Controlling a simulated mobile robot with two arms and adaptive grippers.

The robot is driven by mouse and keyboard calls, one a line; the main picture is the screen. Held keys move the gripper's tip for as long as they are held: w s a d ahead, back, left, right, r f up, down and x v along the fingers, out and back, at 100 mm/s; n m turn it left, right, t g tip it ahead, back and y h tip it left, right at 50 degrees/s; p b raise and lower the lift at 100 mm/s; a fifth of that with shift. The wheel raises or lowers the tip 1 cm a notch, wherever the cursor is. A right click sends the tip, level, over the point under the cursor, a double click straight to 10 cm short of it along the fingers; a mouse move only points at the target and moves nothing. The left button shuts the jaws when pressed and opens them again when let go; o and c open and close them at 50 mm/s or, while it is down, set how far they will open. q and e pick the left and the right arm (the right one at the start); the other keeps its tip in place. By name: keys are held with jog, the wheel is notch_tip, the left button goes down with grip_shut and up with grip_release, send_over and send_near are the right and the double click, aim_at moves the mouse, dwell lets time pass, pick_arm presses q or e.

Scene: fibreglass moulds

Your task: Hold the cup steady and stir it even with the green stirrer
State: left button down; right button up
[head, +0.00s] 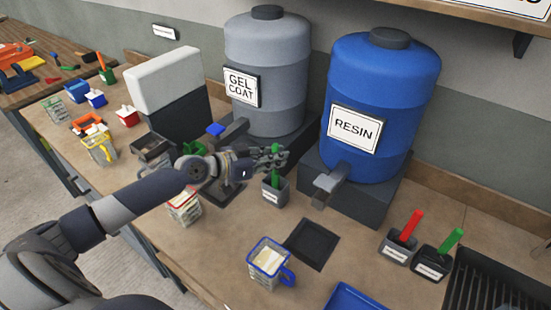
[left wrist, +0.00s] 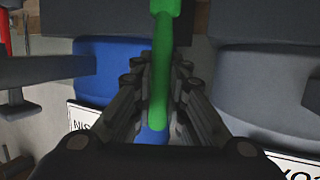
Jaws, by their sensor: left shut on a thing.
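The green stirrer (head: 275,174) stands upright with its lower end in a small grey labelled holder (head: 275,191) in front of the grey tank. My left gripper (head: 272,157) is shut on the stirrer's upper part. The left wrist view shows the green stirrer (left wrist: 161,70) between the two fingers. A clear cup with a blue rim and blue handle (head: 287,275) stands upright near the front edge of the bench, holding cream-coloured stuff. No gripper touches this cup. My right gripper is not in view.
A dark square pad (head: 311,244) lies behind the blue-rimmed cup. Blue resin (head: 380,95) and grey gel coat (head: 268,60) tanks stand behind. A red-rimmed cup (head: 184,209) is beneath my left forearm. Holders with red (head: 411,225) and green (head: 452,240) sticks stand right.

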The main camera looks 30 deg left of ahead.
aim_at(275, 144)
pick_arm(q)
jog(key=shift+r+p, duration=2.2)
jog(key=shift+r, duration=1.2)
